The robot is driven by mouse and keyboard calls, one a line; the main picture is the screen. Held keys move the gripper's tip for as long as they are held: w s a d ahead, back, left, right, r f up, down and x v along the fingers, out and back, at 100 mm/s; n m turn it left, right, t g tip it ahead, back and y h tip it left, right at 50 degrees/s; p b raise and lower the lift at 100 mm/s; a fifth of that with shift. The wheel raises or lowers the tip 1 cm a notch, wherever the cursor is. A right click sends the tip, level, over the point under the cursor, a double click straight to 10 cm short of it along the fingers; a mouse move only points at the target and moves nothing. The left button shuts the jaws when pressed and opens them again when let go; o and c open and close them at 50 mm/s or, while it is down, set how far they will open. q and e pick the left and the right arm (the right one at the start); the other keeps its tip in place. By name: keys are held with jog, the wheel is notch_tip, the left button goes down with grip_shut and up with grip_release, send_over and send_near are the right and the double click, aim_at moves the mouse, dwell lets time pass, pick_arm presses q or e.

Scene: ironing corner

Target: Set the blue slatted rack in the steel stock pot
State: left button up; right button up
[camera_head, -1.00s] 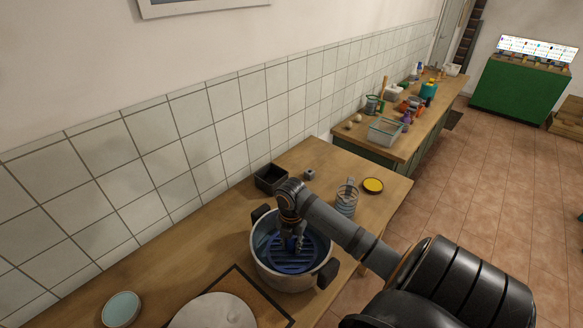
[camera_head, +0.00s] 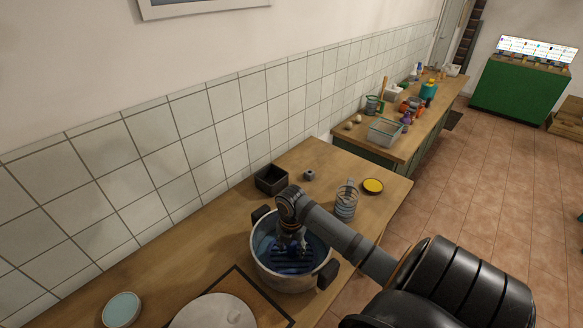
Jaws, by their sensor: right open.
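The steel stock pot (camera_head: 283,280) stands on the wooden counter, with a dark handle on each side. The blue slatted rack (camera_head: 292,264) is inside the pot, low down; its far part is hidden by my arm and gripper. My right gripper (camera_head: 290,250) reaches down into the pot above the rack. It is open; whether its fingers touch the rack is too small and dark to tell. My left gripper is not in view.
Beside the pot are a black box (camera_head: 271,179), a small grey piece (camera_head: 309,175), a glass jar (camera_head: 346,203) and a yellow-topped dish (camera_head: 373,186). A round pale lid (camera_head: 212,314) and teal dish (camera_head: 122,309) lie in front. The tiled wall runs behind.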

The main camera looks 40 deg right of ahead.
notch_tip(320, 180, up, 12)
jog(key=shift+f+b, duration=0.1)
jog(key=shift+b, duration=0.7)
